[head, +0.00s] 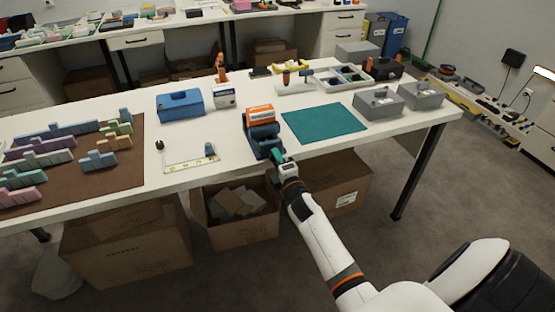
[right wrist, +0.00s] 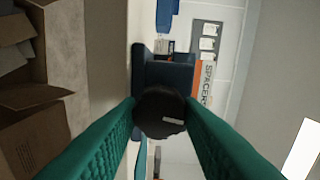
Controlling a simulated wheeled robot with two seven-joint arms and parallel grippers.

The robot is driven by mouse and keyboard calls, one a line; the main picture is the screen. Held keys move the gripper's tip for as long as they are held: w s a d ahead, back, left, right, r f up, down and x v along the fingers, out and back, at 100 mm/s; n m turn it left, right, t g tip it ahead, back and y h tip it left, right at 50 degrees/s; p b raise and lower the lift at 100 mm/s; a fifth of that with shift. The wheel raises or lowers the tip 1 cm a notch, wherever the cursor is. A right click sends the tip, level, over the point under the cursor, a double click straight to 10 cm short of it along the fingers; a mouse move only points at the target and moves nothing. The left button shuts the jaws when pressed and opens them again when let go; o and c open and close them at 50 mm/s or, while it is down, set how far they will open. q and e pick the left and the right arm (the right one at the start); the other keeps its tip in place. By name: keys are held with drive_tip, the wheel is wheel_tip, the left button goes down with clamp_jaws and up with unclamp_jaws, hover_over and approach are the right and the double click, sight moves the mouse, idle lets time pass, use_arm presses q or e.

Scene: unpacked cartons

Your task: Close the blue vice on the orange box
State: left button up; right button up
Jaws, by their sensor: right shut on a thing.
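The dark blue vice (head: 263,140) stands at the front edge of the table, and it also shows in the right wrist view (right wrist: 160,70). The orange box (head: 260,114) sits upright at the vice's far end; its side in the right wrist view (right wrist: 207,82) reads "SPACER". I cannot tell whether both jaws touch the box. My right gripper (head: 279,158) is at the near end of the vice. Its green fingers are shut on a round black knob (right wrist: 160,112) of the vice. The far side of the box is hidden. My left gripper is not in view.
A teal mat (head: 324,123) lies right of the vice, with grey boxes (head: 378,104) beyond it. A ruler plate (head: 190,160) lies left. Open cartons (head: 236,214) stand under the table.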

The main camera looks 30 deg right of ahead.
drive_tip(key=m+p, duration=0.5)
drive_tip(key=m, duration=1.8)
drive_tip(key=shift+a+f+m, duration=0.1)
drive_tip(key=shift+f+m, duration=0.05)
drive_tip(key=shift+m, duration=0.15)
idle(0.3)
drive_tip(key=o, duration=1)
drive_tip(key=shift+c, duration=0.2)
drive_tip(key=shift+s, duration=0.1)
drive_tip(key=v, duration=1.2)
